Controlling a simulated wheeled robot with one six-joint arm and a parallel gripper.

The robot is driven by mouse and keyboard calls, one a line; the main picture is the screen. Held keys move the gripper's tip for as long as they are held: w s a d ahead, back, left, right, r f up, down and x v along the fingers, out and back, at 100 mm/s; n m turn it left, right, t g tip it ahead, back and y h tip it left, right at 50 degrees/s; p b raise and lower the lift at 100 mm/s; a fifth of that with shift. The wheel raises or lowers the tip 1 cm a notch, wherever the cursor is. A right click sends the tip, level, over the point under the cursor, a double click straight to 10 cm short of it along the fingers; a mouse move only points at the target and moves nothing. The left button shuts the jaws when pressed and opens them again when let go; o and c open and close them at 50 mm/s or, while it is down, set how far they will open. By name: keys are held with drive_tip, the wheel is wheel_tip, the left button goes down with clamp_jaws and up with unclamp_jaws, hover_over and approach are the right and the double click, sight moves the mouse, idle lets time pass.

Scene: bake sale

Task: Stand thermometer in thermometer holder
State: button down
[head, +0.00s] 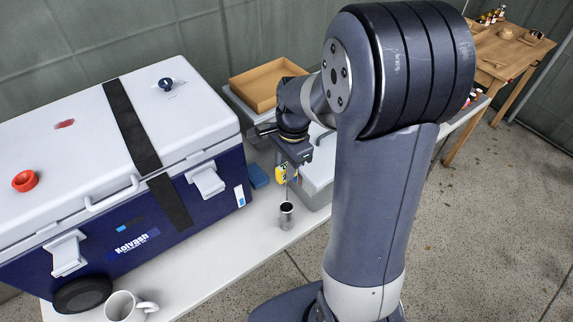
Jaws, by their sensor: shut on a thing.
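The thermometer (281,173) shows a yellow head and a thin stem pointing down. My gripper (290,168) is shut on it, at the right end of the blue and white cooler. A small dark metal cup, which looks like the thermometer holder (286,217), stands upright on the white table directly below. The stem reaches down to about the cup's mouth. I cannot tell whether its tip is inside or just above or behind the rim. The fingertips are small and partly hidden by the gripper body.
A large cooler (205,222) fills the left of the table (225,262). A white mug (124,307) stands in front of it. A small blue block (258,176) and grey bins (317,185) lie behind the holder. A wooden tray (262,84) is at the back.

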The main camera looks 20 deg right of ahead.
drive_tip(key=shift+f+b, duration=3.35)
drive_tip(key=shift+f, duration=1.65)
drive_tip(key=c, duration=1.2)
unclamp_jaws()
drive_tip(key=shift+o, duration=0.2)
drive_tip(key=r, duration=0.3)
drive_tip(key=d+r, duration=0.1)
drive_tip(key=r, duration=0.6)
drive_tip(key=shift+w+d+r+p, duration=0.15)
drive_tip(key=shift+w+r+p, duration=0.05)
drive_tip(key=shift+r+p, duration=0.2)
drive_tip(key=shift+f, duration=0.15)
drive_tip(key=f, duration=0.3)
drive_tip(key=a+f, duration=0.1)
drive_tip(key=f, duration=0.3)
drive_tip(key=f+b, duration=0.1)
drive_tip(key=f, duration=0.3)
drive_tip(key=shift+s+a, duration=0.15)
drive_tip(key=shift+s, duration=0.1)
drive_tip(key=shift+r+p, duration=0.85)
drive_tip(key=shift+r, duration=0.5)
